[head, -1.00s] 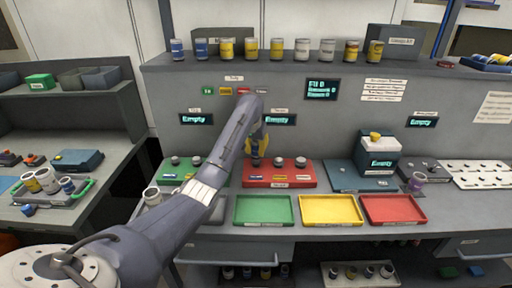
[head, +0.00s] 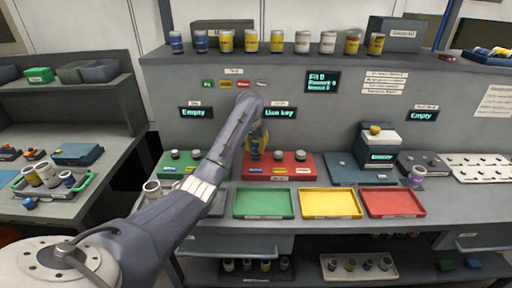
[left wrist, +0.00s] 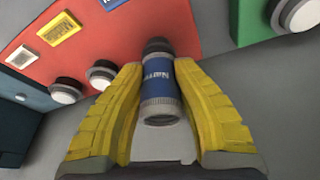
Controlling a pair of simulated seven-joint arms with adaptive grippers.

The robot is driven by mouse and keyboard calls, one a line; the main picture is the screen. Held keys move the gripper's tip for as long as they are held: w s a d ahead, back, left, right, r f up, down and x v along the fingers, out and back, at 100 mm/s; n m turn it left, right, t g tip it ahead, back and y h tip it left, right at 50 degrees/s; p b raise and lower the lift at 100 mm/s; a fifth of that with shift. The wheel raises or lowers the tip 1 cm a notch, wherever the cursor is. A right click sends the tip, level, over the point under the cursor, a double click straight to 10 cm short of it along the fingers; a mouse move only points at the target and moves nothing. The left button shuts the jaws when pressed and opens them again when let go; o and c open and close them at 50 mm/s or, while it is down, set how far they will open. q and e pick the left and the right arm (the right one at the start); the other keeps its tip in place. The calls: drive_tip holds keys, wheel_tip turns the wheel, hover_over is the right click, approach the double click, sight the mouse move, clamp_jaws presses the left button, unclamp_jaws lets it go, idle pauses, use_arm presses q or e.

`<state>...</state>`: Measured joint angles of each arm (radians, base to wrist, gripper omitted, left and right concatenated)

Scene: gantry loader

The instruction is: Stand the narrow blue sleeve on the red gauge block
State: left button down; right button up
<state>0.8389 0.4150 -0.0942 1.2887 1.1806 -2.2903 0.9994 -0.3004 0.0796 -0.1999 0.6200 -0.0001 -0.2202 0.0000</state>
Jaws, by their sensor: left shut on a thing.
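The narrow blue sleeve (left wrist: 160,80), with grey ends and a white label, is between the yellow fingers of my left gripper (left wrist: 158,70) in the left wrist view. The gripper is shut on it. In the head view my left gripper (head: 257,143) is at the left end of the red gauge block (head: 285,171), and the sleeve is mostly hidden there. The block also shows in the left wrist view (left wrist: 120,25), with two dark-and-white posts beside the sleeve. The sleeve's far end meets a dark round part; I cannot tell whether it is seated. My right gripper is not in view.
A green block (head: 182,166) stands left of the red one. Green (head: 264,216), yellow (head: 331,217) and red (head: 393,216) trays lie in front. A dark block with a white-topped box (head: 378,145) is to the right. Several cans line the shelf above.

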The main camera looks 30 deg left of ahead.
use_arm(q)
drive_tip(key=shift+f, duration=0.1)
idle(0.5)
drive_tip(key=c, duration=1)
unclamp_jaws()
drive_tip(key=shift+f, duration=0.1)
drive_tip(key=shift+v, duration=6)
